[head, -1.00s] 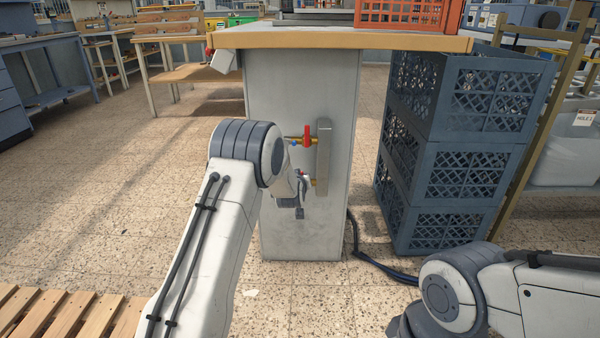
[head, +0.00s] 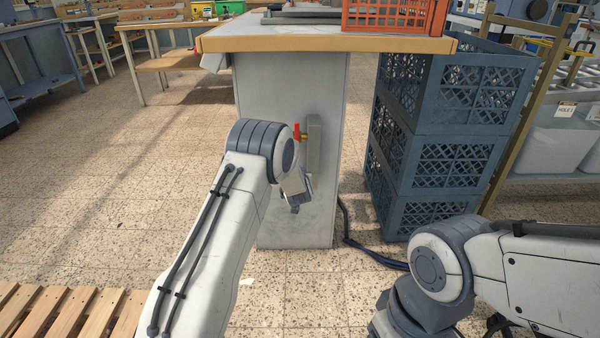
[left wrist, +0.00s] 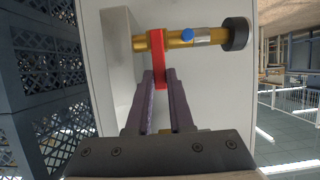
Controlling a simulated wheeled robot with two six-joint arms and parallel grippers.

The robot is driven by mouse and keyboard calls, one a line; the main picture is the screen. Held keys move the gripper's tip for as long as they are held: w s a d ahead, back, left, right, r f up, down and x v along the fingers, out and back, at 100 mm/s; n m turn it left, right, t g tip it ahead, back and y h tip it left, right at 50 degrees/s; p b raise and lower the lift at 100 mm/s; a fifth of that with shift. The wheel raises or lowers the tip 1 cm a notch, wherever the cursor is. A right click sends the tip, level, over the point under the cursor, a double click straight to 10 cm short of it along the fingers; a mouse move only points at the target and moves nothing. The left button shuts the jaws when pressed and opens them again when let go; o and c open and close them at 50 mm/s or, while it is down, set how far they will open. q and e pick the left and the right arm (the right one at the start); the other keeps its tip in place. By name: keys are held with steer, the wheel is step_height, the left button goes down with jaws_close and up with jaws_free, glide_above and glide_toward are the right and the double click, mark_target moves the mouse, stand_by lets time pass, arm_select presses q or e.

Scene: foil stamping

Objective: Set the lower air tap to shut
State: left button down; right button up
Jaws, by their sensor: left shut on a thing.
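The lower air tap (left wrist: 182,38) shows in the left wrist view, which is upside down. It has a brass body, a blue dot, a dark round end and a red lever (left wrist: 158,58) standing across the pipe. My left gripper (left wrist: 165,80) has its two purple fingers shut on this lever's end. In the head view my left wrist hides the lower tap. The upper tap's red lever (head: 297,131) shows just above the wrist, beside the grey manifold (head: 313,145). My right gripper is out of view; only its arm shows at lower right.
The taps are on the side of a grey bench pedestal (head: 262,95) under a wood-edged top (head: 330,43). Stacked blue crates (head: 415,150) stand close on the right. A dark hose (head: 362,245) runs on the floor. A wooden pallet (head: 60,318) lies at lower left.

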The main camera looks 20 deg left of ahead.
arm_select(q)
steer(key=c, duration=0.8)
jaws_free()
steer(key=shift+w+r, duration=0.2)
steer(key=shift+r, duration=0.2)
steer(key=shift+s+f, duration=0.1)
steer(key=shift+f, duration=0.05)
steer(key=shift+s+d, duration=0.1)
steer(key=p+v, duration=0.3)
steer(key=v, duration=0.7)
steer(key=shift+s, duration=0.15)
